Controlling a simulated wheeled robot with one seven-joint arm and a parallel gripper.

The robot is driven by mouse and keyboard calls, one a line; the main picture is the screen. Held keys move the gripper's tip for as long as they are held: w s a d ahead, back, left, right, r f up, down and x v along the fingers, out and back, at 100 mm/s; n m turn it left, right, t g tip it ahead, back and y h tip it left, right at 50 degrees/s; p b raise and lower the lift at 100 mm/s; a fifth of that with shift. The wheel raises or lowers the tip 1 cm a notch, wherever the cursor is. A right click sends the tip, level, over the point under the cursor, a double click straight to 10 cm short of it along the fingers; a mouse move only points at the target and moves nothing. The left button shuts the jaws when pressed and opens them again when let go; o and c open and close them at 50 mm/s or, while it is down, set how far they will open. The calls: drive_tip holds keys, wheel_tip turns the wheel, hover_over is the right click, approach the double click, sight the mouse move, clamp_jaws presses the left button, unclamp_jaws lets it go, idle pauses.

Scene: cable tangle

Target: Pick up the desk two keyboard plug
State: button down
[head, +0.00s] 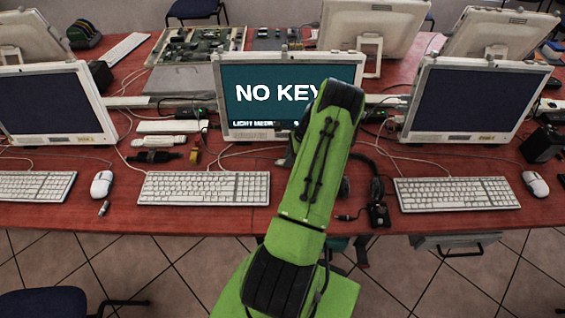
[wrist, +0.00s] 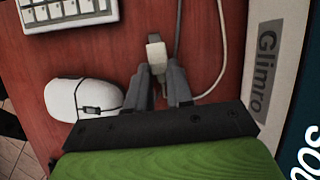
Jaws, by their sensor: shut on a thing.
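In the wrist view, my gripper (wrist: 159,76) has its two dark fingers on either side of a small pale plug (wrist: 156,50). It is shut on the plug, whose squared end points away from my palm. A pale cable (wrist: 221,70) loops beside the plug; its join to the plug is hard to make out. In the head view, my green arm reaches over the middle desk and hides my gripper and the plug. The middle screen (head: 255,98) reads "NO KEY", with the rest covered by my arm. A white keyboard (head: 205,188) lies in front of it.
A white mouse (wrist: 82,98) lies close to my gripper, and a keyboard corner (wrist: 68,12) shows beyond it. A monitor edge (wrist: 268,60) stands on the other side. In the head view, a dark boxy thing with a cable (head: 378,213) lies right of my arm.

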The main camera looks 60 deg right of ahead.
drive_tip(key=shift+r, duration=0.1)
wheel_tip(320, 180, up, 10)
drive_tip(key=p, duration=0.1)
drive_tip(key=shift+p, duration=0.3)
